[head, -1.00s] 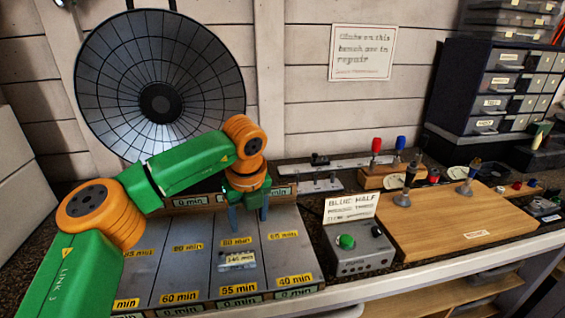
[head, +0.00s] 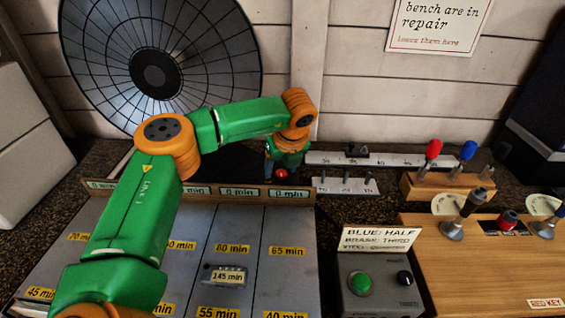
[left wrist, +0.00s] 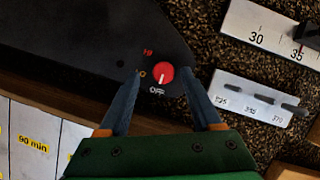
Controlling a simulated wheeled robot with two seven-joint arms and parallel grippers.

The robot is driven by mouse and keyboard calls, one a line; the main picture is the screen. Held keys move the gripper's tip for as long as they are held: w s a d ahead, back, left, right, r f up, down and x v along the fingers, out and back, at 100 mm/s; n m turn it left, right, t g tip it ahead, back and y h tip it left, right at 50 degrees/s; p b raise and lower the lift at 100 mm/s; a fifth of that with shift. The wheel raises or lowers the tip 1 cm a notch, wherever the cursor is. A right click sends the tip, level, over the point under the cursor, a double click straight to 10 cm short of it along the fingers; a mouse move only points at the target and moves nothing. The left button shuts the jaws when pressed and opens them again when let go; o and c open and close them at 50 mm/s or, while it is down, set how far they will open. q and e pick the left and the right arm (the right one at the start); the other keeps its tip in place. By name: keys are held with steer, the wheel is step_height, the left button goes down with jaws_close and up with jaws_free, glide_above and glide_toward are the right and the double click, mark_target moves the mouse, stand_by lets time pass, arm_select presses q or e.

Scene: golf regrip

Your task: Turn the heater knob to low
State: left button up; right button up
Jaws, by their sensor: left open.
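The red heater knob (head: 281,174) sits on the dark heater base behind the grey board. In the left wrist view the knob (left wrist: 162,76) has a white pointer line that points down toward OFF. HI is printed at its upper left; the label at its left is partly covered by a finger. My left gripper (left wrist: 163,72) is open, with one fingertip on each side of the knob and a visible gap to it. In the head view this gripper (head: 283,164) is at the knob. My right gripper is not in view.
The grey time board (head: 285,240) with a 145 min block (head: 226,275) lies in front. A metal box (head: 378,290) with a green button stands at right. A white ruler strip (left wrist: 275,40) and a white pin block (left wrist: 262,98) lie right of the heater.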

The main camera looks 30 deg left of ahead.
arm_select(q)
steer(key=shift+w+f, duration=0.35)
steer(key=shift+w, duration=0.05)
steer(key=shift+s+r, duration=0.1)
steer(key=shift+s, duration=0.05)
jaws_close()
steer(key=m+b, duration=0.1)
steer(key=m+h+b, duration=0.1)
steer(key=b, duration=0.1)
steer(key=shift+a+f+m+t, duration=0.1)
steer(key=shift+f+m+t, duration=0.15)
steer(key=shift+m+t, duration=0.15)
steer(key=m, duration=0.1)
steer(key=m+b, duration=0.1)
steer(key=shift+s+a+r+m+t+h, duration=0.1)
steer(key=shift+s+m+t+h, duration=0.05)
steer(key=shift+m+t+h, duration=0.2)
steer(key=shift+a+r+m+h+b, duration=0.15)
steer(key=shift+m+h+b, duration=0.3)
steer(key=shift+m, duration=0.8)
steer(key=shift+m+h+p, duration=0.6)
steer(key=shift+m+h, duration=0.1)
steer(key=shift+m, duration=1.3)
